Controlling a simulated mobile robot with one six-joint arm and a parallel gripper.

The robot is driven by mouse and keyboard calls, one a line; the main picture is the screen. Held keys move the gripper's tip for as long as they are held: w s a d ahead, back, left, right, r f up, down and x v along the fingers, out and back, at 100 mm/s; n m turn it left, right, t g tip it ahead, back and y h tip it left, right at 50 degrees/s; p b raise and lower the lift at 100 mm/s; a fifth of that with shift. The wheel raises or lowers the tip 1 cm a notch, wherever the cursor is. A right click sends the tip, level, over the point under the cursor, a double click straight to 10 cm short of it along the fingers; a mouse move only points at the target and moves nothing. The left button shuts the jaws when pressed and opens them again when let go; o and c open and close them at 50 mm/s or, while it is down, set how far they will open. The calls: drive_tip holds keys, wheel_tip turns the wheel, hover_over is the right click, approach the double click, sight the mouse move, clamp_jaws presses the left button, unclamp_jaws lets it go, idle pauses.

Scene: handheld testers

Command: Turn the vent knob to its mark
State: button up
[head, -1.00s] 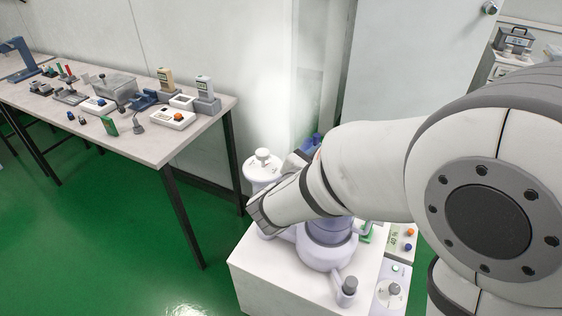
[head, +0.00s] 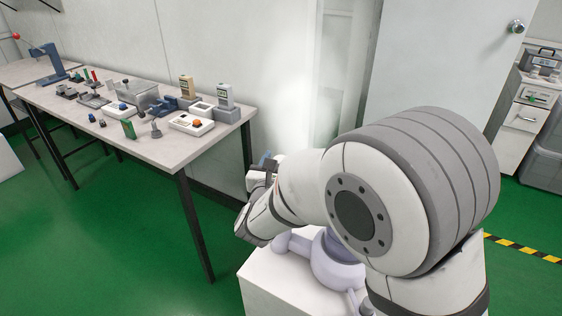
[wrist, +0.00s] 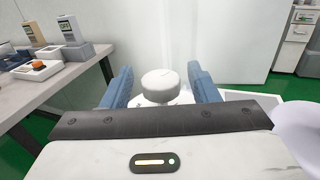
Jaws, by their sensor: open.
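A round white knob (wrist: 160,84) with a flat top shows in the middle of the wrist view, above a paler white surface. My gripper (wrist: 160,78) is open, with one blue finger at the left and one at the right of the knob. Gaps show between the knob and both fingers; I cannot tell how deep the fingers reach beside it. No mark on or near the knob can be made out. In the head view my arm hides the knob and most of what stands under it.
A white pedestal (head: 275,292) stands under my arm. A workbench (head: 165,150) with several handheld testers, including one with an orange knob (head: 198,123), stands to the left. A white wall and door (head: 440,60) are behind; green floor lies clear between.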

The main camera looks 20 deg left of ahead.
drive_tip(key=c, duration=0.9)
drive_tip(key=shift+c, duration=0.2)
drive_tip(key=shift+m+h, duration=0.3)
drive_tip(key=shift+h, duration=0.1)
drive_tip(key=m+h+p, duration=0.2)
drive_tip(key=h, duration=0.2)
drive_tip(key=m+h+p, duration=0.1)
drive_tip(key=m+h, duration=0.2)
drive_tip(key=h, duration=0.1)
drive_tip(key=shift+a+r+p, duration=0.15)
drive_tip(key=shift+p, duration=0.25)
drive_tip(key=m+g+h+p, duration=0.1)
drive_tip(key=m+h, duration=0.1)
drive_tip(key=m+g+h+p, duration=0.1)
drive_tip(key=h, duration=0.2)
drive_tip(key=shift+m+g+p, duration=0.3)
drive_tip(key=shift+m+p, duration=0.1)
drive_tip(key=shift+m+g+h+p, duration=1.05)
drive_tip(key=shift+m+g+h, duration=0.5)
drive_tip(key=shift+h, duration=0.35)
drive_tip(key=o, duration=0.9)
drive_tip(key=shift+g, duration=0.25)
